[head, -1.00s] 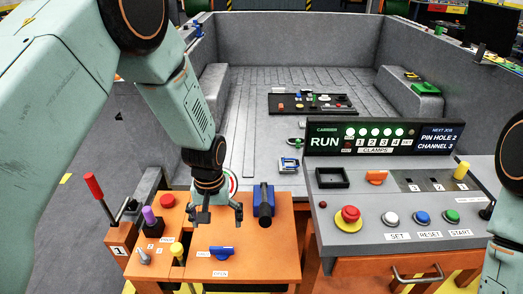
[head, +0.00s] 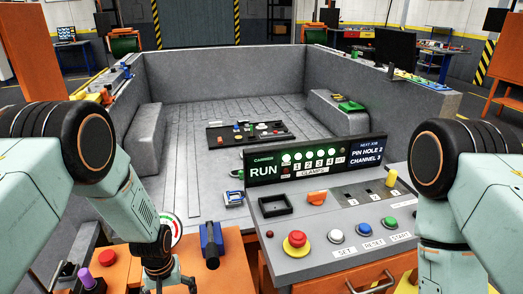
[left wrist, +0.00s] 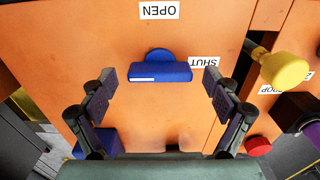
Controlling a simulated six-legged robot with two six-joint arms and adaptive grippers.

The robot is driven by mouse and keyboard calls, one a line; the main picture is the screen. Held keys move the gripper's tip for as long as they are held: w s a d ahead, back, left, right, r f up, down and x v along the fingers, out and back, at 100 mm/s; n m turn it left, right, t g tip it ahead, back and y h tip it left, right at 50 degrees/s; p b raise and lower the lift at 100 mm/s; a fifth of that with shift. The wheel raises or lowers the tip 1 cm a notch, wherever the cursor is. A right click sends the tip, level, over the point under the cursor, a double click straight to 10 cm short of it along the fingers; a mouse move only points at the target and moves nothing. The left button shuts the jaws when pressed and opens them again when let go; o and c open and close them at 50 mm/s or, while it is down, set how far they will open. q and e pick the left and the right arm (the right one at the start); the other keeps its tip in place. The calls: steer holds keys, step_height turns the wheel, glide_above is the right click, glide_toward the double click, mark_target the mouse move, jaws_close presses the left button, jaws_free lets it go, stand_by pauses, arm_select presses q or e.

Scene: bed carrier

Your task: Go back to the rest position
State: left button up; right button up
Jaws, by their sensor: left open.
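My left gripper (left wrist: 158,100) is open and empty in the left wrist view. Its two fingers stand apart above the orange cabinet top, one on each side of a blue handle (left wrist: 160,72), which lies ahead between the labels OPEN and SHUT. I cannot tell the exact gap, but the fingers do not grip the handle. In the head view the left wrist shows at the lower left, over the orange cabinet (head: 215,265), with the fingertips cut off by the lower edge. My right arm comes in at the right of the head view; its gripper is out of frame.
A grey console (head: 277,236) with a red button (head: 298,239) and RUN display (head: 316,160) stands right of the orange cabinet. A blue clamp-like part (head: 211,243) stands on the cabinet. A yellow knob (left wrist: 286,68) is near the left gripper. The grey bed (head: 180,150) lies beyond.

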arm_select(q)
step_height(320, 180, up, 12)
step_height(320, 180, down, 12)
steer(key=shift+s+f, duration=0.1)
steer(key=shift+m, duration=1.9)
steer(key=m+b, duration=0.1)
steer(key=m, duration=0.4)
steer(key=m+b, duration=0.1)
steer(key=m, duration=0.5)
steer(key=shift+m+b, duration=0.4)
steer(key=shift+m, duration=1.2)
